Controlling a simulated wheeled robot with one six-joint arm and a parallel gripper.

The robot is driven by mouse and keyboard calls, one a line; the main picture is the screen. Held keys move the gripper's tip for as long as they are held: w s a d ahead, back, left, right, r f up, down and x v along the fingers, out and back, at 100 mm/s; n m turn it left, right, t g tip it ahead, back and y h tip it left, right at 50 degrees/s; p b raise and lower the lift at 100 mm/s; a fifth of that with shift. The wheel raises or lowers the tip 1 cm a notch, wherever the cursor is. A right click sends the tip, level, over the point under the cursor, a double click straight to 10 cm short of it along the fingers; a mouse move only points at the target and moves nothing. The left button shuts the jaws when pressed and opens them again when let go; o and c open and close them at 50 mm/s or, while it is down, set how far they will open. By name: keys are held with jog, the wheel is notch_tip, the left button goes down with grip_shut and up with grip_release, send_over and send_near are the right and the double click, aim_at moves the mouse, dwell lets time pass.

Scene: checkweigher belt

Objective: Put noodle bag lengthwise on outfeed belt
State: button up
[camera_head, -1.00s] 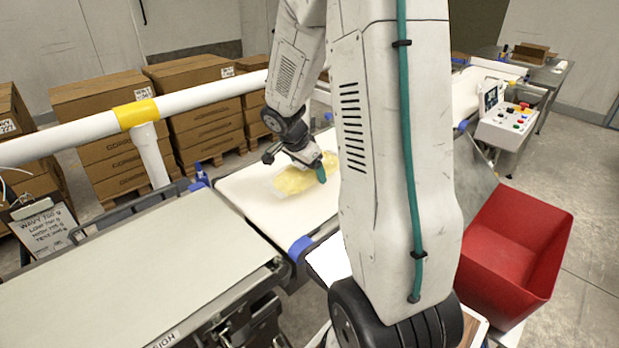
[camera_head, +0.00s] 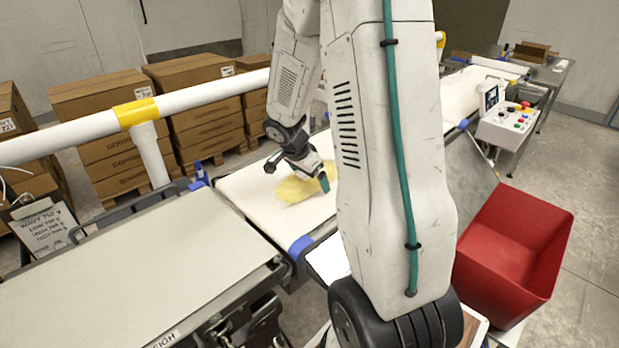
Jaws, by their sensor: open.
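The noodle bag (camera_head: 297,190) is a yellow, clear-wrapped packet lying on the white belt (camera_head: 250,200) in the middle of the view. My gripper (camera_head: 299,174) is open at the bag, with one dark finger at its left end and a teal-tipped finger at its right side. I cannot tell whether the fingers touch the bag. My arm hides the belt to the right of the bag.
A grey-white weigh belt (camera_head: 120,262) lies in the left foreground. A white guard rail (camera_head: 215,94) runs behind the belts. A red bin (camera_head: 515,245) and a control box (camera_head: 507,125) stand at the right. Stacked cartons (camera_head: 105,125) are behind.

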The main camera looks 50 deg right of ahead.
jog(key=v, duration=1.1)
jog(key=shift+a+r, duration=0.15)
jog(key=shift+r, duration=0.05)
jog(key=s+a+r+n+y, duration=0.1)
jog(key=s+a+r+n, duration=0.2)
jog(key=s+a+n, duration=0.3)
jog(key=s+a+r+n+t+y, duration=0.1)
jog(key=s+a+r+n+y, duration=0.1)
jog(key=s+a+n, duration=0.4)
jog(key=s+a+r+n+y, duration=0.1)
jog(key=s+a+r+n, duration=0.3)
jog(key=s+a, duration=0.5)
jog(key=a+n, duration=0.2)
jog(key=shift+s+r+n, duration=0.2)
jog(key=shift+r+n, duration=0.05)
jog(key=shift+n, duration=0.05)
